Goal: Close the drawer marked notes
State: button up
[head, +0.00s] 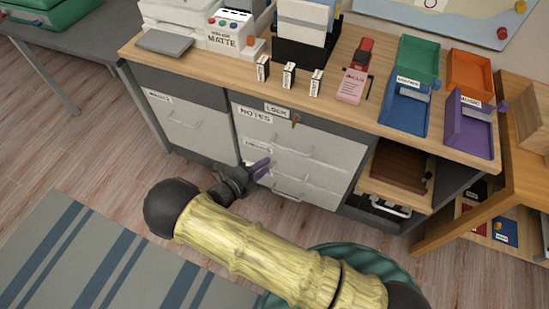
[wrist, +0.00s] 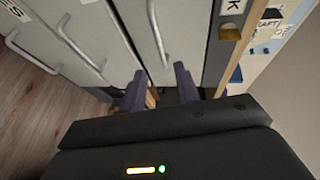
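The drawer marked NOTES (head: 318,141) is the top pale front of the middle desk cabinet, with a bar handle. A LOCK label (head: 277,110) and a brass key (head: 295,121) sit above it. I cannot tell whether its front is flush or stands out a little. In the wrist view its front seems to be the panel nearest the lock (wrist: 230,32), with a handle (wrist: 157,40). My gripper (head: 262,168) is low in front of this cabinet. Its purple fingers (wrist: 160,82) are apart with nothing clearly between them, close to the fronts; contact cannot be told.
Lower drawers with handles (head: 288,192) lie under it. A left cabinet (head: 190,125) looks shut. At right, a low drawer with a handle (head: 392,208) stands out below a brown box (head: 400,165). Trays and small boxes stand on the desktop (head: 335,107). A green round seat (head: 360,262) is near my arm.

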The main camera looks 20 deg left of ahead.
jog(key=v, duration=0.4)
dwell(0.5)
jog(key=w+d+r+m+g, duration=0.2)
jog(key=d+r+m+g, duration=0.35)
jog(key=d+m, duration=0.55)
jog(key=w+d+r+m+g, duration=0.2)
jog(key=d+r+m+g, duration=0.4)
jog(key=d+m, duration=0.5)
jog(key=s+d+r+m+y, duration=0.35)
jog(key=d+r+m, duration=0.3)
jog(key=m, duration=0.75)
jog(key=s+d+r+m+y, duration=0.4)
jog(key=d+m, duration=0.4)
jog(key=m, duration=0.6)
notch_tip(320, 180, up, 23)
jog(key=w+p, duration=0.1)
jog(key=p, duration=2.1)
jog(key=shift+w+n, duration=0.25)
jog(key=shift+n, duration=0.05)
